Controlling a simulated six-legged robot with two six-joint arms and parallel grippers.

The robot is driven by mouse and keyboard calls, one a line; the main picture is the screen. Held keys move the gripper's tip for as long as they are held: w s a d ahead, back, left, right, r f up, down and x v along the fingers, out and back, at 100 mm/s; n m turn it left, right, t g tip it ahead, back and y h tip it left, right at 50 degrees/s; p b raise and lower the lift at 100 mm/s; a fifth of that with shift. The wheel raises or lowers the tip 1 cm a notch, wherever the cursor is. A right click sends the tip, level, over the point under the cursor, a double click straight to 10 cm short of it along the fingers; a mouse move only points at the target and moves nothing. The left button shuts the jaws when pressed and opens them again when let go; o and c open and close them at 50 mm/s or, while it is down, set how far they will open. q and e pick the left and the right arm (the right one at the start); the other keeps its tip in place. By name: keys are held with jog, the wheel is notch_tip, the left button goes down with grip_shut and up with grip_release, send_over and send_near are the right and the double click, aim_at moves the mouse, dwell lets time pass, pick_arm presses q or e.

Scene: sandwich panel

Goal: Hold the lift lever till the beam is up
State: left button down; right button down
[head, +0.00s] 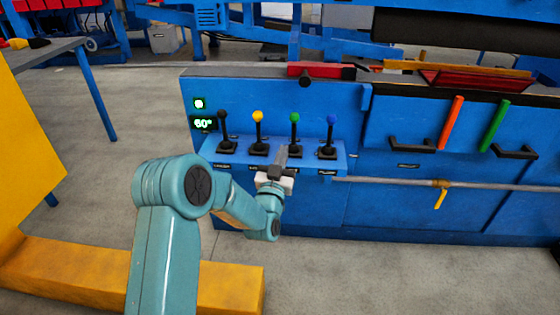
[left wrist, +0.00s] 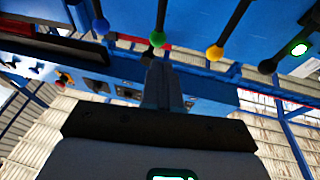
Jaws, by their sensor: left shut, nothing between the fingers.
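A lever bank on the blue machine panel (head: 205,151) carries a black-knobbed lever (head: 222,127), a yellow-knobbed lever (head: 258,131), a green-knobbed lever (head: 295,130) and a blue-knobbed lever (head: 331,134). All look roughly upright. Their labels are too small or covered to tell which is the lift lever. My left gripper (head: 283,154) is shut and empty, just in front of the green-knobbed lever. In the left wrist view its fingertips (left wrist: 161,68) point at the green knob (left wrist: 157,38); contact cannot be told. I cannot identify the beam. My right gripper is out of view.
A green-lit display (head: 203,123) left of the levers appears to read 60°. A horizontal rail (head: 400,184) with a yellow handle (head: 440,194) runs along the panel to the right. A yellow block (head: 236,285) lies on the floor by my arm. The floor at lower right is clear.

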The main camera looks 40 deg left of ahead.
pick_arm(q)
jog(key=shift+v, duration=1.2)
jog(key=shift+s+r, duration=0.1)
jog(key=shift+d, duration=0.15)
jog(key=s+d+f+m+g+h, duration=0.1)
jog(key=s+d+f+g+h, duration=0.35)
jog(key=d+f, duration=0.6)
jog(key=s+d+f+m+g+h, duration=0.2)
jog(key=s+d+f+g+h, duration=0.25)
jog(key=d+f, duration=0.65)
jog(key=s+d+f+n+g+h, duration=0.1)
jog(key=s+d+f+g+h, duration=0.1)
jog(key=s+f+g, duration=0.55)
jog(key=s+d+f+g+h, duration=0.15)
jog(key=s+f, duration=0.25)
jog(key=s, duration=0.7)
notch_tip(320, 180, up, 32)
jog(key=s+d+g+p, duration=0.1)
jog(key=p, duration=3.1)
jog(key=shift+s+d, duration=0.35)
jog(key=shift+s, duration=0.05)
